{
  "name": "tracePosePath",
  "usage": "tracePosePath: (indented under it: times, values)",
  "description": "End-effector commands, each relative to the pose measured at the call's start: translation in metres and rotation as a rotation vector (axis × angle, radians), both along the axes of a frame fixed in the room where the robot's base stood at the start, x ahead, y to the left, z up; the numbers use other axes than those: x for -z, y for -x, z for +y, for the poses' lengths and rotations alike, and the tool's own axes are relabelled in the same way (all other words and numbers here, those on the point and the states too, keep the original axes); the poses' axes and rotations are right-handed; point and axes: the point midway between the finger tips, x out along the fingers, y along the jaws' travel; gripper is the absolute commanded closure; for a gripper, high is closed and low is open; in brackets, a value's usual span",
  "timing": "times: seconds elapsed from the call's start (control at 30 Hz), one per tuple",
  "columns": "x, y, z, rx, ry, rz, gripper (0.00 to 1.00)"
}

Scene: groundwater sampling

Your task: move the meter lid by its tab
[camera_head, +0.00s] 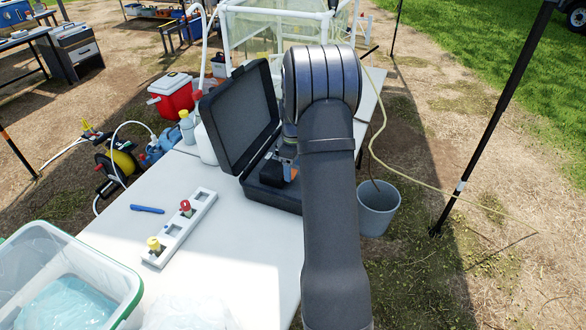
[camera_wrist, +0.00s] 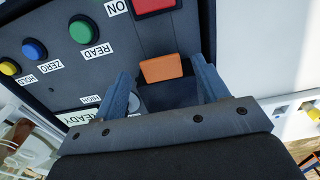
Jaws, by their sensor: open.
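The black meter case (camera_head: 268,196) stands on the white table, and its hinged lid (camera_head: 240,118) is raised and leans back to the left. In the wrist view the dark meter panel (camera_wrist: 62,75) fills the upper left. An orange tab (camera_wrist: 166,69) shows on the panel, beside a dark recess. My gripper (camera_wrist: 161,72) is open with its blue fingers on either side of the tab. I cannot tell whether they touch it. In the head view my gripper (camera_head: 287,150) is inside the case, partly hidden by my arm.
The panel has a green READ button (camera_wrist: 82,29), a blue ZERO button (camera_wrist: 34,48) and a red ON button (camera_wrist: 153,4). A white rack (camera_head: 182,228) and blue pen (camera_head: 147,209) lie on the table. A grey bucket (camera_head: 377,208) stands right of the table.

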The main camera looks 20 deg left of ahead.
Motion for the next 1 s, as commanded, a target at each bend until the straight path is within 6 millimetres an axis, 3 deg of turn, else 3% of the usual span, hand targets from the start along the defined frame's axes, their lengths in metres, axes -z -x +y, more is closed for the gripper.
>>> tracePosePath:
  times: [0.13, 0.43, 0.73, 1.0]
  values:
    - [0.0096, 0.0002, -0.0001, 0.000, 0.000, 0.000, 0.33]
    - [0.0109, 0.0001, 0.0000, 0.000, 0.000, 0.000, 0.35]
    - [0.0106, 0.0000, 0.0000, 0.000, 0.000, 0.000, 0.94]
    - [0.0077, 0.0000, 0.0028, -0.002, 0.023, -0.001, 0.96]
